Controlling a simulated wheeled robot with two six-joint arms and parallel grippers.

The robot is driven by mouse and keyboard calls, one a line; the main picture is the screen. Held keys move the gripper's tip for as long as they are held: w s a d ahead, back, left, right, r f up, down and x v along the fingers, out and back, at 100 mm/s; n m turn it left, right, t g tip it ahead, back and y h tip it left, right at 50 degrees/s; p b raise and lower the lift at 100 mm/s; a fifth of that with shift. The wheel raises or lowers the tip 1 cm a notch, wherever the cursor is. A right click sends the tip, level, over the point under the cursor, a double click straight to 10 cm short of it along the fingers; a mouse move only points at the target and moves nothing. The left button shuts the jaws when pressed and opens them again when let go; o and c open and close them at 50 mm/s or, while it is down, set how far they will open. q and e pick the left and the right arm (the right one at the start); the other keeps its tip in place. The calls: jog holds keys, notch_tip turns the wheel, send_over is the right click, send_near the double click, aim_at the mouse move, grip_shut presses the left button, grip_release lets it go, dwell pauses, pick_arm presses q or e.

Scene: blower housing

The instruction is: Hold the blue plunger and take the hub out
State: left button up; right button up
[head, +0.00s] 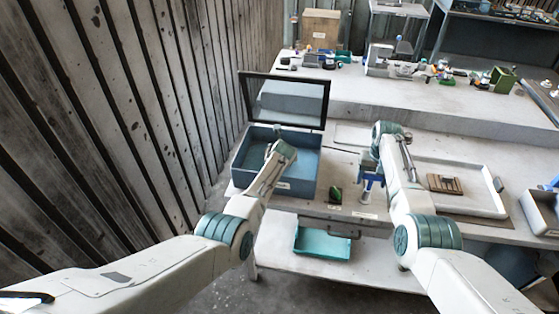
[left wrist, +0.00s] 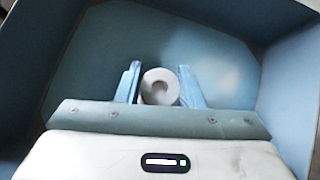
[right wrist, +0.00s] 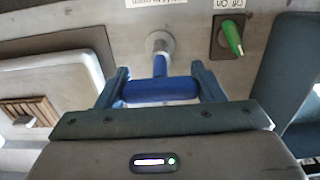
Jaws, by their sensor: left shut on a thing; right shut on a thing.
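The hub (left wrist: 171,90), a pale round piece with a hole in its face, sits between the fingers of my left gripper (left wrist: 160,86) in the left wrist view. That gripper is shut on it inside the blue box (head: 237,178). In the head view my left wrist hides the hub. The blue plunger (right wrist: 160,91) has a crossbar handle and a stem leading to a round grey fitting on the bench. My right gripper (right wrist: 162,88) is shut on the crossbar. In the head view the right gripper (head: 369,172) is over the bench, right of the box.
The box's dark-paned lid (head: 284,101) stands open behind it. A green switch (right wrist: 232,38) is on the bench between box and plunger. An open teal drawer (head: 323,244) is below. A white tray (head: 480,206) with a brown slatted block (head: 445,184) lies to the right.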

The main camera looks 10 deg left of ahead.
pick_arm(q)
notch_tip(320, 180, up, 11)
jog(key=shift+r, duration=0.15)
dwell(0.4)
